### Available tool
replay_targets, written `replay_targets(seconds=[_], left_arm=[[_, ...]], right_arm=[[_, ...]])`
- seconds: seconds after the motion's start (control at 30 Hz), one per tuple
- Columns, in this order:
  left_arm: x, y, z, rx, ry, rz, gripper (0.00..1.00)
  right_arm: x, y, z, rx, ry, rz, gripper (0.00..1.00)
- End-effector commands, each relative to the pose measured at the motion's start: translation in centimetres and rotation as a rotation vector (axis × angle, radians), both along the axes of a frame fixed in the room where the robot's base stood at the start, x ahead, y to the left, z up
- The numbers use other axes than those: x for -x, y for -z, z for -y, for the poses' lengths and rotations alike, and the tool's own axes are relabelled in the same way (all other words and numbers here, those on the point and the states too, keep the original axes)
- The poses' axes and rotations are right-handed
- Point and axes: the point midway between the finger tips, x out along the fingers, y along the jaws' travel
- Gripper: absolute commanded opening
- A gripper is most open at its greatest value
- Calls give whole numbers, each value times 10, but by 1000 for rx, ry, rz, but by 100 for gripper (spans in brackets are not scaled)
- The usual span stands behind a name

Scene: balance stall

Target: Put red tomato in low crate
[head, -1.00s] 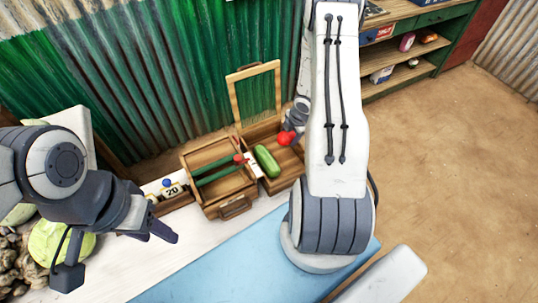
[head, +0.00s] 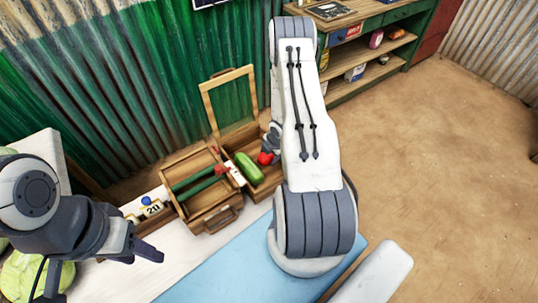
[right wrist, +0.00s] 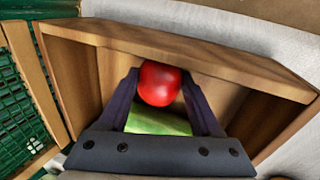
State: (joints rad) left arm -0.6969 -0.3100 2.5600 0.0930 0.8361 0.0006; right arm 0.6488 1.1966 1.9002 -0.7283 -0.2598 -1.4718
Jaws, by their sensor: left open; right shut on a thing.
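The red tomato (head: 265,158) is between the fingers of my right gripper (right wrist: 160,92), which is shut on it. It also shows in the right wrist view (right wrist: 159,83). The gripper holds it within the outline of an open wooden crate (head: 272,181), beside a green cucumber (head: 249,168) in that crate. In the right wrist view the crate's wooden wall (right wrist: 255,75) rises behind the tomato, and green shows below it. I cannot tell whether the tomato touches the crate floor. My left gripper (head: 148,252) is open and empty over the white counter at the left.
A second wooden crate (head: 222,218) with a handle and green bars stands left of the cucumber crate. A wooden-framed mesh lid (head: 208,112) stands up behind. A "20" label (head: 153,208) and cabbage (head: 35,275) are at left. The blue mat (head: 215,265) is clear.

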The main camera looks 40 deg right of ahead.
Motion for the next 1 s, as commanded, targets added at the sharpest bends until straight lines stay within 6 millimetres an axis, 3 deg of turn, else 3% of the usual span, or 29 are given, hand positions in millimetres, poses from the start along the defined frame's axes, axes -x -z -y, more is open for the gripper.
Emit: replay_targets(seconds=[0.2,0.23,0.3,0.73,1.0], left_arm=[[0,5,0,0,0,0,50],[0,4,0,0,0,0,50],[0,3,0,0,0,0,50],[0,0,0,0,0,0,50],[0,2,0,0,0,0,50]], right_arm=[[0,4,1,0,2,0,6],[1,3,1,0,2,0,69],[1,2,1,-1,2,0,95],[2,-5,1,0,2,-1,95],[16,-56,1,3,2,2,95]])
